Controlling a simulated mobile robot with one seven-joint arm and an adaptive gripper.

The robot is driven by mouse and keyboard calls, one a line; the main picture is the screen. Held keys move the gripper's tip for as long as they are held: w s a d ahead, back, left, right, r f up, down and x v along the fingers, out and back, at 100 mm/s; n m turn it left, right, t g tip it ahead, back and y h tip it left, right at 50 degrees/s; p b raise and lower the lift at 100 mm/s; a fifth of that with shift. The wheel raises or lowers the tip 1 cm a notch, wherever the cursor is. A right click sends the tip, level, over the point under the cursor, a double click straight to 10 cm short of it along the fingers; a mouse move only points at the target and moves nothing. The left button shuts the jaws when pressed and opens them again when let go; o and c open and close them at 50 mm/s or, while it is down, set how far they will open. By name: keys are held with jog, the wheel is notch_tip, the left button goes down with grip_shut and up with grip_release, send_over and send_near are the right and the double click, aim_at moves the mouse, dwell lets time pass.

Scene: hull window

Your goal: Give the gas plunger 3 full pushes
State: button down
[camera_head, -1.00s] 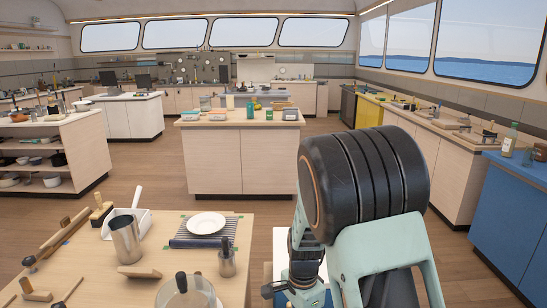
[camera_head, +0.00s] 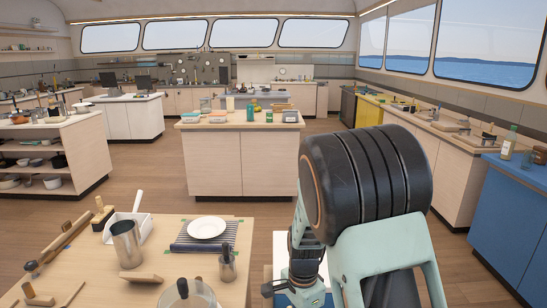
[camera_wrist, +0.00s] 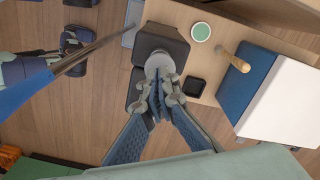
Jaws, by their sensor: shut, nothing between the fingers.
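My gripper (camera_wrist: 160,82) is shut and empty in the wrist view, with its fingertips together. The tips lie at the near edge of a round pale grey cap (camera_wrist: 167,60) on a dark block (camera_wrist: 160,42). This cap looks like the gas plunger, though I cannot be sure. The fingers cover part of it, and I cannot tell whether they touch it or hover just above. In the head view my own arm fills the lower right and hides the cap and block.
Beside the block in the wrist view are a green round dish (camera_wrist: 200,31), a wooden-handled tool (camera_wrist: 235,60), a small black square item (camera_wrist: 196,87) and a blue-and-white box (camera_wrist: 278,92). A cluttered wooden table (camera_head: 215,265) stands left in the head view.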

jog(key=shift+f, duration=0.15)
jog(key=shift+f+b, duration=1.15)
jog(key=shift+f, duration=0.55)
jog(key=shift+r+p, duration=1.55)
jog(key=shift+r, duration=0.3)
notch_tip(320, 180, up, 5)
jog(key=p, duration=0.4)
jog(key=shift+r, duration=0.1)
